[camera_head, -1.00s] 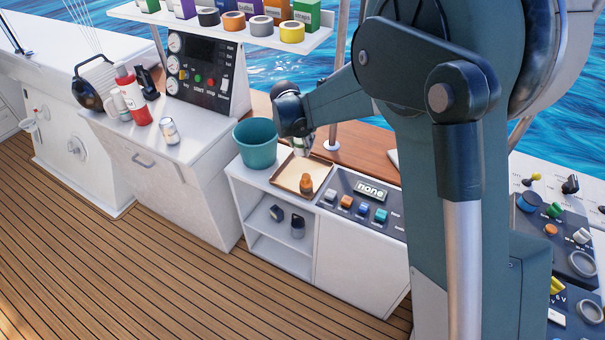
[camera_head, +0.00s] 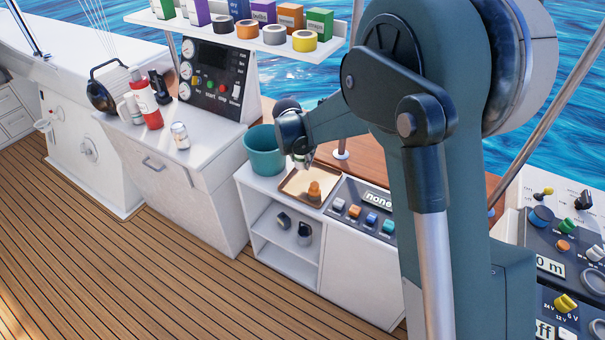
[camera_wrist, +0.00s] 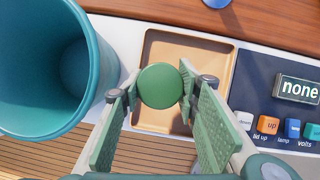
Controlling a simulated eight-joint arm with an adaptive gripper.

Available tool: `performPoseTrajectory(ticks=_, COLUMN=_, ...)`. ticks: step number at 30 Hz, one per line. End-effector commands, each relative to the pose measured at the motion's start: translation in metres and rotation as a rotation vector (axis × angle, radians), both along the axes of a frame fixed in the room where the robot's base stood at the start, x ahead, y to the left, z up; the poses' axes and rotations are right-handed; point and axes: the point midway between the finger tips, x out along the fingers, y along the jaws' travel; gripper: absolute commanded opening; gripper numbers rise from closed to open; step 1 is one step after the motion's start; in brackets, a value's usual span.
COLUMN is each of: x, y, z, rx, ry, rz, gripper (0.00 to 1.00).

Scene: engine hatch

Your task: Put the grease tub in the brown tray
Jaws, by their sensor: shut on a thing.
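The grease tub, seen as a round green top (camera_wrist: 160,86), is between the fingers of my gripper (camera_wrist: 158,90) in the wrist view. My gripper is shut on it and holds it over the brown tray (camera_wrist: 222,51). The tub's sides and underside are hidden in the wrist view. In the head view my gripper (camera_head: 302,160) is small, above the far part of the brown tray (camera_head: 291,191), and the tub is hard to make out. A gap to the tray floor seems to remain, but its height is unclear.
A teal bucket (camera_head: 264,152) stands close on the left, also near the left finger in the wrist view (camera_wrist: 88,70). A switch panel reading "none" (camera_head: 362,210) adjoins the right.

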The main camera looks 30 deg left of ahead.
Motion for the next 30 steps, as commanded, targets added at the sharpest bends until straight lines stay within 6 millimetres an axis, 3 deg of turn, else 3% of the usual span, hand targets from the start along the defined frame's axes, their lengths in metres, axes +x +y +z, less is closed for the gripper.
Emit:
performPoseTrajectory(ticks=6, x=0.0, y=0.0, z=-0.025, rx=0.0, ry=0.0, rz=0.0, gripper=0.18)
performPoseTrajectory(ticks=19, x=0.0, y=0.0, z=-0.029, rx=0.0, ry=0.0, rz=0.0, gripper=0.18)
performPoseTrajectory(ticks=30, x=0.0, y=0.0, z=-0.063, rx=0.0, ry=0.0, rz=0.0, gripper=0.18)
